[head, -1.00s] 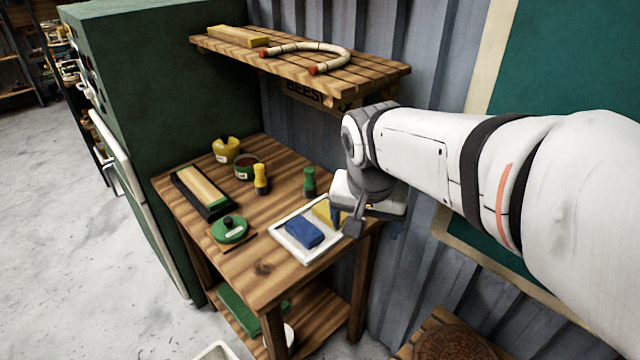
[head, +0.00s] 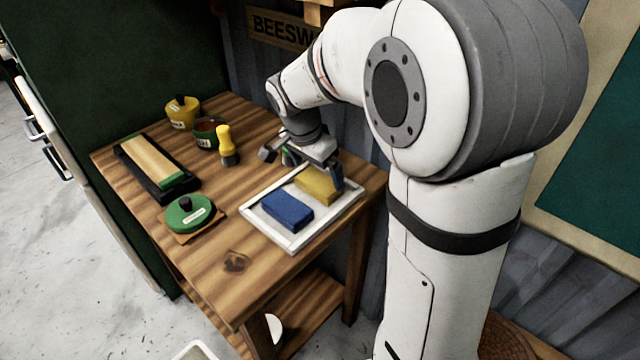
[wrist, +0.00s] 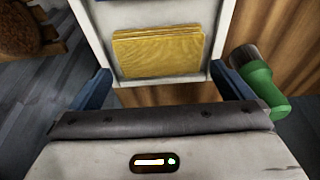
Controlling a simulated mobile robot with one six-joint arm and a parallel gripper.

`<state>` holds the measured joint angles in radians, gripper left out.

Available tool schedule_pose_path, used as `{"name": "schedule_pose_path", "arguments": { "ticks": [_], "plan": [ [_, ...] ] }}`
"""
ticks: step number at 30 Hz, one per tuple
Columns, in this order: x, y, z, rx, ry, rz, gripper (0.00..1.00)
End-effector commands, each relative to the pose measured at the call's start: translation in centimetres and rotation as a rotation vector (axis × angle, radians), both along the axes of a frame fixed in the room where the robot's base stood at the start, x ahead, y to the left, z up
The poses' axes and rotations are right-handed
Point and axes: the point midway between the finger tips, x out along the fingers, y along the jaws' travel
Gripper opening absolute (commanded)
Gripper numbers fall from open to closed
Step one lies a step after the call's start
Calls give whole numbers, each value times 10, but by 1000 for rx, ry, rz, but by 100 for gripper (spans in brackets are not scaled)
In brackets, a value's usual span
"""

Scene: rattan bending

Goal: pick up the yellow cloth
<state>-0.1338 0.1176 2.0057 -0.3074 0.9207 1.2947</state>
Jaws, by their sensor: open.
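The yellow cloth (head: 318,186) is a folded block lying in the back right part of a white tray (head: 290,247) on the wooden table. In the wrist view the yellow cloth (wrist: 158,52) lies ahead, between the line of my two fingers. My gripper (head: 302,168) is open and empty. It hangs above the back edge of the tray, just behind the cloth and apart from it. In the wrist view my gripper (wrist: 162,88) has its blue-grey fingers spread to either side of the tray.
A blue cloth (head: 287,211) shares the tray. A green bottle (wrist: 258,80) stands close to my right finger in the wrist view. A yellow bottle (head: 227,145), a green-lidded container (head: 188,212), a black tray (head: 157,168) and a yellow pot (head: 183,112) stand to the left.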

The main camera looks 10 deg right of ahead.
Motion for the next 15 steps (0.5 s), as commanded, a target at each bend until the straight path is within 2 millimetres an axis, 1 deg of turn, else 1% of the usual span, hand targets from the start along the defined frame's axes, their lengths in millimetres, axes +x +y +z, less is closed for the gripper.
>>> {"name": "schedule_pose_path", "arguments": {
  "ticks": [1, 3, 6, 9, 15],
  "plan": [
    [-1, 1, -10, -1, 4, 2, 100],
    [-1, 1, -21, -1, 5, 2, 100],
    [2, -3, -32, 0, 2, 0, 100],
    [3, -4, -36, 1, 1, 0, 100],
    [3, -4, -36, 0, 0, 1, 100]
  ]
}}
